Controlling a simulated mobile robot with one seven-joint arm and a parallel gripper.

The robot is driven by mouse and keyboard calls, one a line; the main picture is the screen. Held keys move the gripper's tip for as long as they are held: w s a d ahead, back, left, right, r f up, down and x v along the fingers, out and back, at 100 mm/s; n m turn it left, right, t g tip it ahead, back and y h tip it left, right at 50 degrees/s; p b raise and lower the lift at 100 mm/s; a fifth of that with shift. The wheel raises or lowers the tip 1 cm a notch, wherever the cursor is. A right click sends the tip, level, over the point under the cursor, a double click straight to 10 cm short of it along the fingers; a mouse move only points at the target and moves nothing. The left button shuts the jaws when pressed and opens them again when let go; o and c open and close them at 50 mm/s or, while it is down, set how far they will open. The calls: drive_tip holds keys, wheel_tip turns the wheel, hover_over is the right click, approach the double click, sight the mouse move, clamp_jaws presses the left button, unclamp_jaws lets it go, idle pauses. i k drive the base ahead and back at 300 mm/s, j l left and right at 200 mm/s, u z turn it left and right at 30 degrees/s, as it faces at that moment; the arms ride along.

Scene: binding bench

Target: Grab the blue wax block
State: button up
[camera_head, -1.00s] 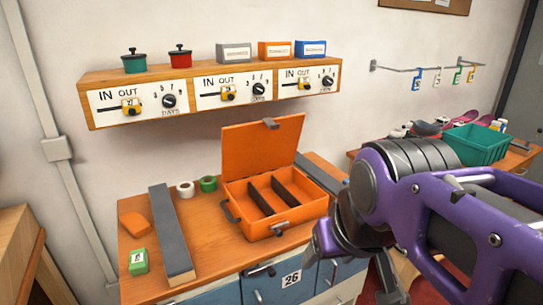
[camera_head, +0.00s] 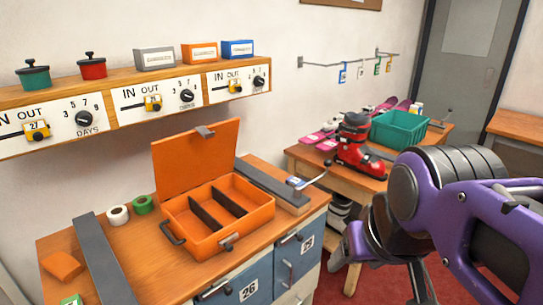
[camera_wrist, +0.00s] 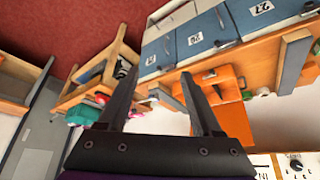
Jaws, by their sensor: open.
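A blue block with a white label (camera_head: 237,49) sits on top of the wooden wall shelf, at the right end of a row of labelled blocks. It is the only blue block I see, and I cannot tell if it is wax. My gripper (camera_wrist: 156,78) is open and empty in the wrist view, its two dark fingers apart. In the head view my arm is at the right, well away from the blue block and lower than it. The blue block is not visible in the wrist view.
Beside it on the wall shelf (camera_head: 130,109) stand an orange block (camera_head: 198,52), a grey block (camera_head: 154,57) and two lidded pots. Below, an open orange case (camera_head: 181,241) rests on the bench. A red boot (camera_head: 359,146) and green crate (camera_head: 400,128) stand on the right table.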

sight(293, 182)
drive_tip(key=i+l, duration=0.65)
drive_tip(key=i+l+u, duration=0.45)
drive_tip(key=l, duration=0.2)
drive_tip(key=k, duration=0.05)
